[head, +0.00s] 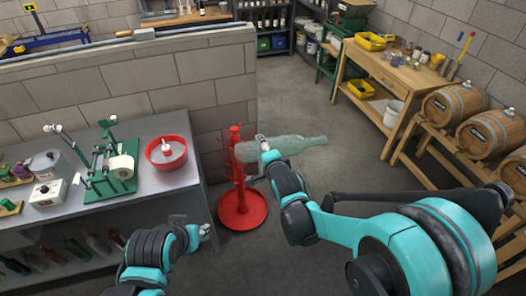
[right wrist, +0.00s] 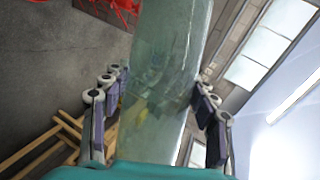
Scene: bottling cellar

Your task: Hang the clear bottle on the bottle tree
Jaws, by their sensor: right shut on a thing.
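The clear, pale green bottle (head: 295,145) is held roughly level in the air, beside the red bottle tree (head: 236,160). Its left end overlaps the tree's column in the head view; I cannot tell whether they touch. The narrower end seems to point right. My right gripper (head: 264,145) is shut on the bottle. In the right wrist view the bottle (right wrist: 165,75) runs up between the fingers (right wrist: 155,100), and red parts show at the top left. The tree stands on a round red base on the floor. My left gripper (head: 207,231) is low, left of that base; its jaw opening is unclear.
A grey bench (head: 150,193) at left carries a red bowl (head: 166,153) and a green device (head: 110,160); bottles lie below. A low block wall (head: 150,85) stands behind the tree. Barrels (head: 453,103) and a wooden table (head: 390,70) are at right. Floor between is clear.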

